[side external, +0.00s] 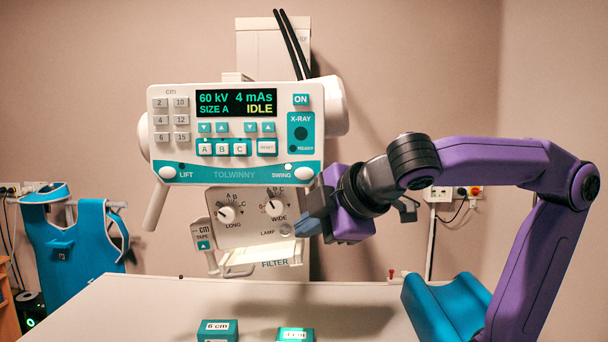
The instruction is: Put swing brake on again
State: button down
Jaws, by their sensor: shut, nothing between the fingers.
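The white and teal X-ray unit (236,134) hangs above the table. The SWING label is at the lower right of its panel, beside a white round knob (304,174). A small white spot, perhaps a lit lamp, shows just above the SWING label. A matching white LIFT knob (166,172) is at the lower left. My gripper (306,226) is shut and empty, just below the SWING knob and right of the WIDE dial (275,207). Its fingers are small and partly hidden by its purple body; I cannot tell whether they touch the unit.
The LONG dial (227,213) and a filter holder (262,252) hang under the panel. The pale table (150,300) below bears a block marked 6 cm (217,331) and a second teal block (295,335). A blue cushion (445,305) lies at right; a blue apron (70,240) hangs at left.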

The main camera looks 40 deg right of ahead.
aim_at(307, 174)
notch_tip(307, 174, up, 6)
jog(key=m+t, duration=0.1)
jog(key=t, duration=0.1)
jog(key=shift+w+h, duration=0.4)
jog(key=shift+w+d, duration=3.05)
jog(key=shift+w, duration=0.05)
jog(key=shift+w+d, duration=0.1)
jog(key=shift+w+d, duration=0.2)
jog(key=shift+w+d, duration=0.3)
dwell(0.7)
jog(key=shift+s+a, duration=0.6)
dwell(0.4)
